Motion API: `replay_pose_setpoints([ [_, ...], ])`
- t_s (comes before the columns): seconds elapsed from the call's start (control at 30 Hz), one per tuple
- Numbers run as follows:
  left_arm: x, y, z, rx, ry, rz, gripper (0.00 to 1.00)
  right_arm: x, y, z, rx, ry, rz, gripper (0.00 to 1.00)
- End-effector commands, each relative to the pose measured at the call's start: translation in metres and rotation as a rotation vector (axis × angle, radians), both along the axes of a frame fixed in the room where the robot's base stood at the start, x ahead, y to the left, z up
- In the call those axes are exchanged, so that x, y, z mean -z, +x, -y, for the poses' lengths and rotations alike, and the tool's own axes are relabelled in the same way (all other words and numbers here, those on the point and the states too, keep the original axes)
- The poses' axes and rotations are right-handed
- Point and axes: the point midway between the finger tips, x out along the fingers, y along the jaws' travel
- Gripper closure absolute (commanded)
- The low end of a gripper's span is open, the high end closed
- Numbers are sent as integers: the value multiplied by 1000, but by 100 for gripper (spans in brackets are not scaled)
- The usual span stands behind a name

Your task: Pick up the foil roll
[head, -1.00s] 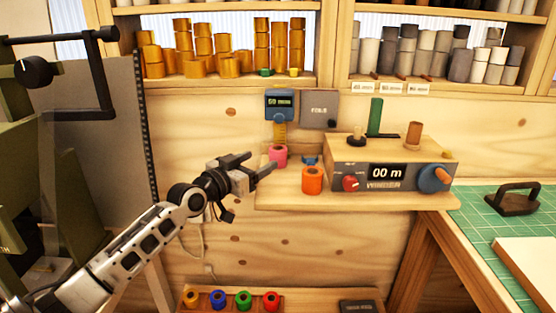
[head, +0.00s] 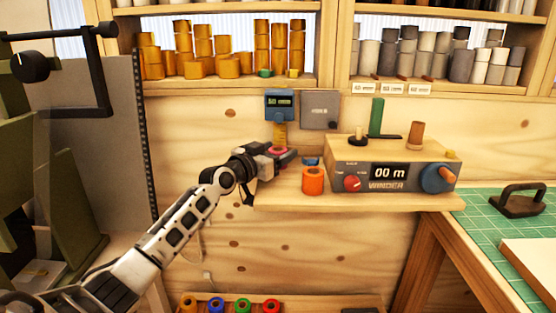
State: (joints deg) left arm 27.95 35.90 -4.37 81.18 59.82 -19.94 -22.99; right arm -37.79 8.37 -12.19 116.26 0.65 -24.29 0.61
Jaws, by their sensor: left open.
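A pink-red foil roll (head: 278,150) stands on the small wooden shelf, under the blue gauge, in the head view. My left gripper (head: 284,155) is open right at this roll and hides most of it, so only its top shows. I cannot tell whether the fingers touch it. An orange foil roll (head: 313,180) stands upright on the same shelf, to the right of the gripper. My right gripper is not in view.
The winder box (head: 385,178) stands right of the orange roll. The blue gauge (head: 279,104) hangs just behind the gripper. Gold rolls (head: 228,66) and grey rolls (head: 425,50) fill the upper shelves. Several coloured rolls (head: 242,305) sit low down. A green mat (head: 480,220) lies at right.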

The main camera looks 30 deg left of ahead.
Motion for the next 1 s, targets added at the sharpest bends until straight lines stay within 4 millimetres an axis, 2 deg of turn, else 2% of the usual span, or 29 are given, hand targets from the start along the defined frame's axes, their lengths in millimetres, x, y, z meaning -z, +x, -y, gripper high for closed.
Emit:
replay_pose_setpoints([
  [0.03, 0, 0, 0, 0, 0, 0, 43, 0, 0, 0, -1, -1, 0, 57],
  [0.17, 0, 0, 0, 0, 0, 1, 79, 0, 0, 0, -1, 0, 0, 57],
  [0.2, 0, 0, 0, 0, 0, 1, 84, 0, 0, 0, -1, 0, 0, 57],
  [0.47, -1, -1, -1, -1, 0, 2, 84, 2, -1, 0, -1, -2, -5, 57],
  [0.67, -11, -7, -5, -1, 2, 2, 84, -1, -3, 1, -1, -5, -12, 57],
  [0.77, -21, -16, -11, -1, 3, 2, 84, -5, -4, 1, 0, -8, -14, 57],
  [1.0, -44, -59, -39, 0, 10, -1, 84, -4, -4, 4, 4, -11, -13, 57],
])
